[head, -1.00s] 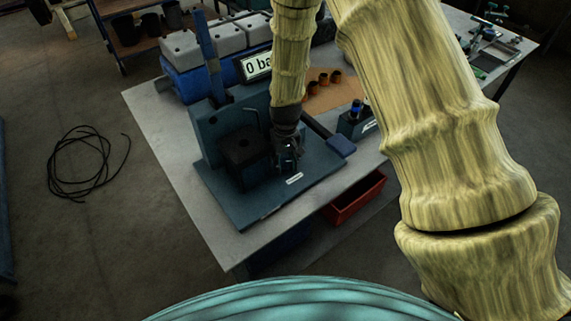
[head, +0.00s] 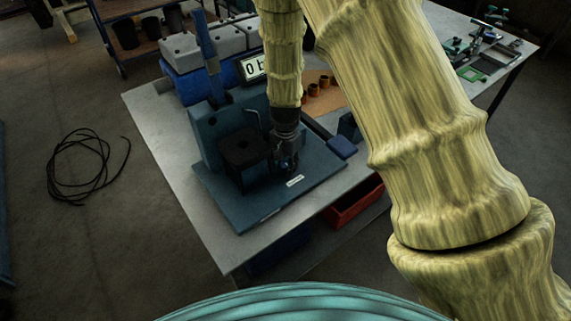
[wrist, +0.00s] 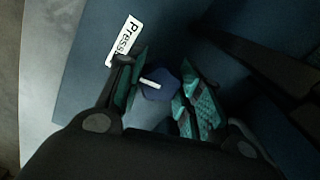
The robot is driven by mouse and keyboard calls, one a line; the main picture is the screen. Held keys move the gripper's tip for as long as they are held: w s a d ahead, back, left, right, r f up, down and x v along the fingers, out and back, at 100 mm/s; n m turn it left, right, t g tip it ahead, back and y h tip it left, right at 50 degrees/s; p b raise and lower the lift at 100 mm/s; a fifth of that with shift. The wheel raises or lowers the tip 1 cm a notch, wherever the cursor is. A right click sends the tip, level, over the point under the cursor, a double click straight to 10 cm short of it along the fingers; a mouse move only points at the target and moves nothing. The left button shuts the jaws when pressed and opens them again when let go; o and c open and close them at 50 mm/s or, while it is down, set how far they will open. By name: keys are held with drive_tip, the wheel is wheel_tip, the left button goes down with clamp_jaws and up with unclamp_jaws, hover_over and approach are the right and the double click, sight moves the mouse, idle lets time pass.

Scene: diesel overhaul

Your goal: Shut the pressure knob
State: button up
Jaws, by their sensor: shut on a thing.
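The pressure knob (wrist: 161,84) is dark blue with a white line on top, and shows between the fingers in the wrist view. My gripper (wrist: 163,96) is shut on it, with a green-padded finger on each side. In the head view my gripper (head: 288,165) points down at the right part of the blue test stand's base plate (head: 255,208). There the knob is hidden by the gripper. A white label reading "Press..." (wrist: 123,40) lies beside the knob, partly covered by a finger.
A dark block (head: 243,150) stands close left of my gripper. A blue-ended lever (head: 342,147) is close on the right. A display (head: 252,67) starting with "0" is partly hidden by my arm. A red bin (head: 352,205) sits below the bench top (head: 165,130).

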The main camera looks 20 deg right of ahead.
drive_tip(key=shift+m, duration=0.7)
drive_tip(key=o, duration=0.8)
